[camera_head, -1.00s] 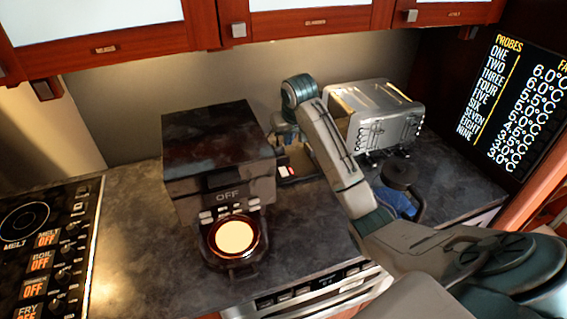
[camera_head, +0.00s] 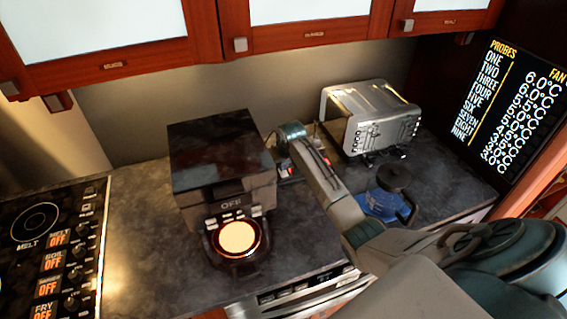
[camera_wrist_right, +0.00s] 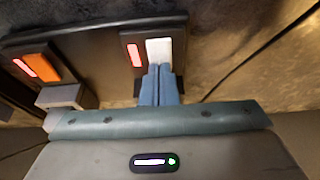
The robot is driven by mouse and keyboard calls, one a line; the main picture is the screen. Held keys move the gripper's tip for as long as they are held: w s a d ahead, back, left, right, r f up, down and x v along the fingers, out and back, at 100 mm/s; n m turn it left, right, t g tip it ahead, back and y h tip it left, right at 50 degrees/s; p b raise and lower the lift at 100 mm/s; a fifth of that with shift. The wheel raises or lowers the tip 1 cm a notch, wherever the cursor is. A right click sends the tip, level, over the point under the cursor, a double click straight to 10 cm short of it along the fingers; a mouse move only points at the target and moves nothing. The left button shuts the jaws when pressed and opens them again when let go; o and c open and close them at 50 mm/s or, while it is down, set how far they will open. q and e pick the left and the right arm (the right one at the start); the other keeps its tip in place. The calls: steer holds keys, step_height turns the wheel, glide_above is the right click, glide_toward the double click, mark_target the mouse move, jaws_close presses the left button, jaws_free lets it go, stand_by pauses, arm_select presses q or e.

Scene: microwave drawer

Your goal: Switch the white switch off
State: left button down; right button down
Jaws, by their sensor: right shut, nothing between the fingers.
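The white switch (camera_wrist_right: 158,51) sits on a dark panel (camera_wrist_right: 100,46) in the right wrist view, beside a lit red light (camera_wrist_right: 134,55). My right gripper (camera_wrist_right: 159,69) is shut and empty. Its blue fingertips overlap the lower edge of the white switch in this view; I cannot tell whether they press on it. In the head view my right arm reaches over the counter to the panel between the black box and the metal toaster, and hides most of the switch area. My left gripper is not in view.
An orange switch (camera_wrist_right: 42,68) with its own red light is on the same panel. A dark cable (camera_wrist_right: 262,48) runs along the counter.

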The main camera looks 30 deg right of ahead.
steer(key=shift+w+f+b, duration=0.2)
steer(key=shift+w+b, duration=0.05)
steer(key=shift+b, duration=0.05)
steer(key=shift+s, duration=0.1)
steer(key=shift+s+r, duration=0.2)
steer(key=shift+s, duration=0.05)
steer(key=shift+s+f, duration=0.1)
steer(key=shift+s+a, duration=0.1)
steer(key=shift+s, duration=0.1)
steer(key=shift+s+p, duration=0.3)
steer(key=shift+s, duration=0.1)
steer(key=shift+w, duration=0.15)
